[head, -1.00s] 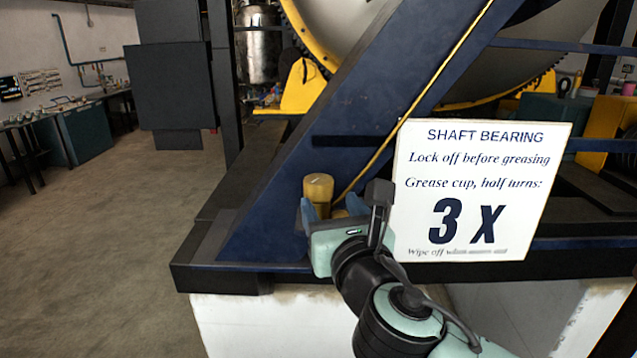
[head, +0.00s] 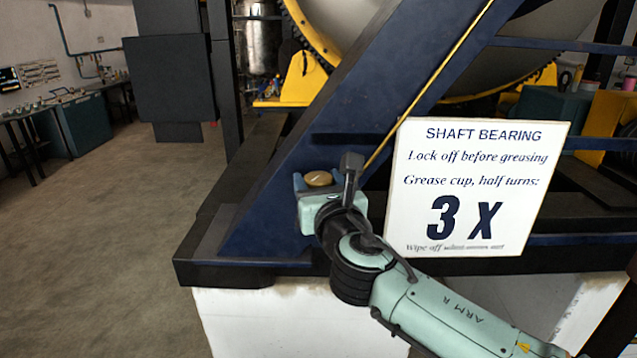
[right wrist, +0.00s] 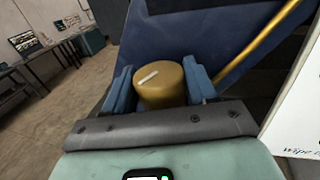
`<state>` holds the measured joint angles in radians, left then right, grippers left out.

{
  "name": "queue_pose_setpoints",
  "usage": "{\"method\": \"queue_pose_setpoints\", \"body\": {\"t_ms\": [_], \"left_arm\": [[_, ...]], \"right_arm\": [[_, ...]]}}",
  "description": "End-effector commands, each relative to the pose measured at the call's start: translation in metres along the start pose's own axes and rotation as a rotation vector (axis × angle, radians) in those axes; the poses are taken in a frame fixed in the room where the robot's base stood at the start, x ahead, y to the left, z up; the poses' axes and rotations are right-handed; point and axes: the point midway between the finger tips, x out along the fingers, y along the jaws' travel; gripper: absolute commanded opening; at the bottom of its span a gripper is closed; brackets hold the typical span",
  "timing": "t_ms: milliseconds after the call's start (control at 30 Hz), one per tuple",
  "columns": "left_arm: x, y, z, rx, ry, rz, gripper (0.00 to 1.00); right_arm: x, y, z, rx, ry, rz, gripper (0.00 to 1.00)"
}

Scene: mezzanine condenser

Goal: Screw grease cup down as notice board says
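The grease cup (head: 318,178) is a brass, round-topped cylinder on the blue frame. In the right wrist view the cup (right wrist: 160,86) has a pale line mark across its top, running up to the right. My right gripper (head: 320,184) is around it, and its blue fingers (right wrist: 160,84) lie close against both sides, seemingly shut on it. The cup's lower part is hidden by the gripper. The notice board (head: 478,188) reads "SHAFT BEARING, Lock off before greasing, Grease cup, half turns: 3 X"; its last line begins "Wipe off" and is blurred. My left gripper is not in view.
A yellow pipe (head: 430,85) runs up along the slanted blue beam (head: 350,105) behind the cup. The board stands close to the right of my right gripper. A white plinth (head: 260,325) is below. The floor (head: 100,230) at left is clear.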

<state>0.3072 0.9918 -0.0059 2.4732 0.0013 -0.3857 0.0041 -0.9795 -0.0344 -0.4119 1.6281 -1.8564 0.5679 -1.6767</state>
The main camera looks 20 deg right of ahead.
Motion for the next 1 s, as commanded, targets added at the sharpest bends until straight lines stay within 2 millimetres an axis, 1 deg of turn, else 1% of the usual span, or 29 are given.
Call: {"method": "queue_pose_setpoints", "body": {"t_ms": [167,333,533,700,1000], "left_arm": [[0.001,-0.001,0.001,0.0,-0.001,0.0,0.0],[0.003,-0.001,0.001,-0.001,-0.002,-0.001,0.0],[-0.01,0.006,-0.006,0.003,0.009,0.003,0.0],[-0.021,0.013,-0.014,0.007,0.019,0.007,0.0],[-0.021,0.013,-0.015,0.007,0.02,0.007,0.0]], "right_arm": [[0.001,0.0,-0.001,-0.001,0.001,-0.033,0.27],[0.001,0.001,-0.001,-0.002,0.002,-0.169,0.27],[0.002,0.001,0.003,-0.002,0.0,-0.355,0.27],[0.001,0.001,0.003,0.0,-0.001,-0.462,0.27],[0.0,0.0,0.001,0.0,-0.002,-0.493,0.27]]}}
